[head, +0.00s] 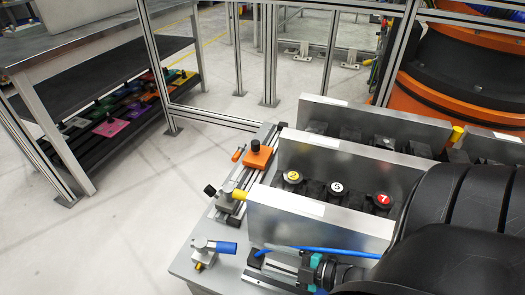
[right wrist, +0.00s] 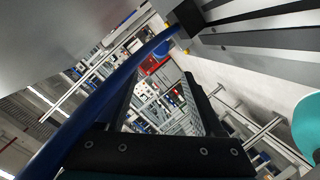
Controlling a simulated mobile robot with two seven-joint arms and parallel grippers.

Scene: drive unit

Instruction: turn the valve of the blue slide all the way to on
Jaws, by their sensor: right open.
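A valve with a blue handle (head: 225,247) and a grey body (head: 203,245) sits at the front left corner of the drive unit's plate. Its handle points right, roughly level; I cannot tell its on or off marking. My right gripper (head: 285,268) is low beside the front metal plate, to the right of the blue handle and apart from it. In the right wrist view its two dark fingers (right wrist: 160,85) are spread with nothing between them. A blue hose (head: 320,250) runs above the gripper and crosses close to the camera in the wrist view (right wrist: 105,92). My left gripper is not in view.
Upright metal plates (head: 320,222) stand behind the gripper, with numbered knobs (head: 337,187) between them. A yellow handle (head: 238,194) and an orange block (head: 258,156) lie farther back. My black arm covers the lower right. The floor at left is clear.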

